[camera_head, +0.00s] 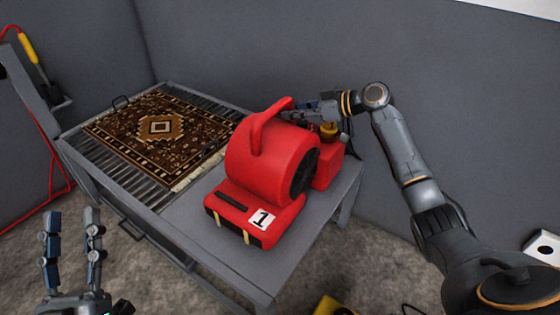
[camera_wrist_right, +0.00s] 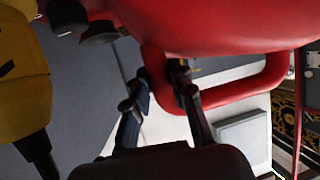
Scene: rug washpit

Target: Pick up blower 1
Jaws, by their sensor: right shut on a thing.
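Blower 1 (camera_head: 270,160) is a red, rounded blower with a white "1" label on its base and a loop handle (camera_head: 268,122) on top. It stands upright on the grey table; I cannot tell whether it is lifted at all. My right gripper (camera_head: 293,112) reaches in from the right and is shut on the handle. In the right wrist view, the red handle (camera_wrist_right: 245,92) passes at the fingertips (camera_wrist_right: 160,80), under the red body. The fingers are partly hidden in the head view. My left gripper (camera_head: 72,215) is open and empty at the lower left, away from the table.
A patterned brown rug (camera_head: 165,128) lies on the slatted left part of the table (camera_head: 258,270). Another red item (camera_head: 328,168) with a yellow part stands close behind blower 1. A yellow object (camera_head: 333,306) is on the floor in front. Grey walls stand behind.

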